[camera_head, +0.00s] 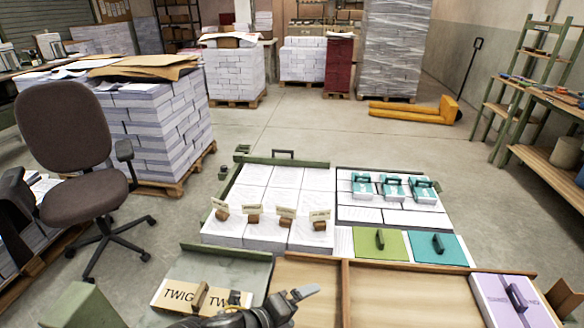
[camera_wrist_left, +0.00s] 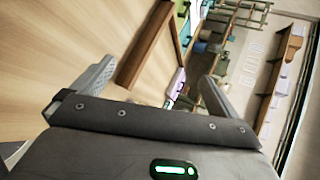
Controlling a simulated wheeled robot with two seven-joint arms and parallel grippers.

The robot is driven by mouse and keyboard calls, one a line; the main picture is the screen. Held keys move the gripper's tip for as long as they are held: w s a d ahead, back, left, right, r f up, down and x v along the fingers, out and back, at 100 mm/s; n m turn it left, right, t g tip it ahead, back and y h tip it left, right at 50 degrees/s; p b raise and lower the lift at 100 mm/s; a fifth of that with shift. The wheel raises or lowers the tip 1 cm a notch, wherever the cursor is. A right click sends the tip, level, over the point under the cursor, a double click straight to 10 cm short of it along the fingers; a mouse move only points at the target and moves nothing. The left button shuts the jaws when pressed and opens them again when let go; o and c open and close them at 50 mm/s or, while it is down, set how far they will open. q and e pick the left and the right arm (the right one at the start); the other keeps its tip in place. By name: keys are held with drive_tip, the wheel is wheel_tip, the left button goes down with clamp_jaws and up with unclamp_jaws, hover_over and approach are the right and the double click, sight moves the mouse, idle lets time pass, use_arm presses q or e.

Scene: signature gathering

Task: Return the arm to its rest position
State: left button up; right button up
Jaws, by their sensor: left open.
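My left gripper (camera_head: 288,303) comes in at the bottom of the head view, over the front edge of the bench. It is partly cut off by the lower edge. In the left wrist view its two grey fingers (camera_wrist_left: 152,85) stand wide apart with nothing between them. Behind the fingers the wrist view shows a pale wooden surface (camera_wrist_left: 70,45) and, tilted, the room beyond. My right gripper does not show in either view.
A wooden tray (camera_head: 385,302) lies right of the gripper, with a lilac block (camera_head: 508,300) at its right end. Behind are paper stacks with tags (camera_head: 262,232), teal handled blocks (camera_head: 393,188), and green (camera_head: 380,246) and teal (camera_head: 437,250) panels.

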use_arm(q)
drive_tip(key=s+a+f+n+g+y, duration=0.2)
drive_tip(key=s+a+f+n+y, duration=0.3)
drive_tip(key=s+a+n, duration=0.7)
drive_tip(key=s+a+f+n+g+y, duration=0.2)
drive_tip(key=s+a+f+n+y, duration=0.35)
drive_tip(key=a+n, duration=0.9)
wheel_tip(320, 180, down, 26)
drive_tip(key=s+d+g+h, duration=0.1)
drive_tip(key=s+g+h, duration=0.1)
drive_tip(key=s, duration=0.1)
drive_tip(key=s+a+f, duration=0.3)
drive_tip(key=s+f, duration=1.3)
drive_tip(key=shift+s+f+g, duration=0.2)
drive_tip(key=shift+f+g, duration=0.1)
drive_tip(key=shift+g, duration=0.1)
